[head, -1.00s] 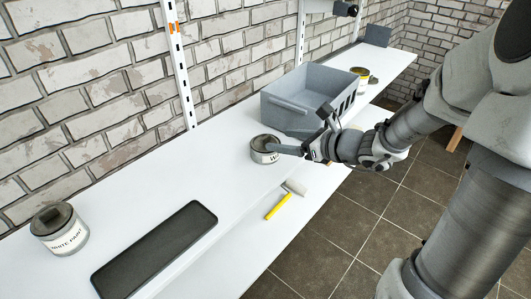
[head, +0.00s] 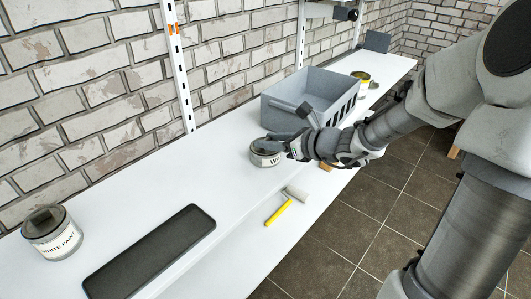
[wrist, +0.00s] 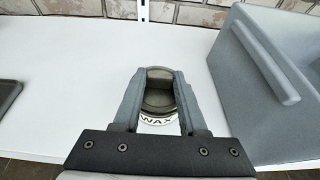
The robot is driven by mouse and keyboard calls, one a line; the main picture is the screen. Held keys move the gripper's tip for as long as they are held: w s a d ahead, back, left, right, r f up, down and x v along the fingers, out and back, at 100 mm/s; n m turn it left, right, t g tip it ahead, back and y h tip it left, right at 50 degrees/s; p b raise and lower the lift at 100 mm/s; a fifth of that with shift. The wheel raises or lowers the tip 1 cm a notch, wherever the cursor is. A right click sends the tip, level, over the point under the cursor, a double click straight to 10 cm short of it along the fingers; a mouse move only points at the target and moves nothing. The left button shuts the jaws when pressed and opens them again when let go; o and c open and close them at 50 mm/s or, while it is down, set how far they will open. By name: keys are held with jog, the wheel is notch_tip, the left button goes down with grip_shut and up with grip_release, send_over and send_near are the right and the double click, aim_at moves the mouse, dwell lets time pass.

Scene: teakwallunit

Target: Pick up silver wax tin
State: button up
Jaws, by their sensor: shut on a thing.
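The silver wax tin (head: 262,157) stands upright on the white shelf, left of the grey crate. It has a dark lid and a white label reading "WAX". In the wrist view the tin (wrist: 158,100) sits between the two fingers. My gripper (head: 283,142) reaches it from the right. In the wrist view my gripper (wrist: 158,85) has a finger against each side of the tin's upper part and is shut on it. The tin's right side is partly hidden by the gripper in the head view.
A grey crate (head: 283,108) stands close to the right of the tin. A white paint tin (head: 52,232) and a dark mat (head: 150,250) are on the left. A yellow-handled roller (head: 280,211) lies on the lower shelf. The shelf left of the tin is clear.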

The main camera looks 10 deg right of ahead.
grip_shut()
jog(key=shift+r, duration=0.15)
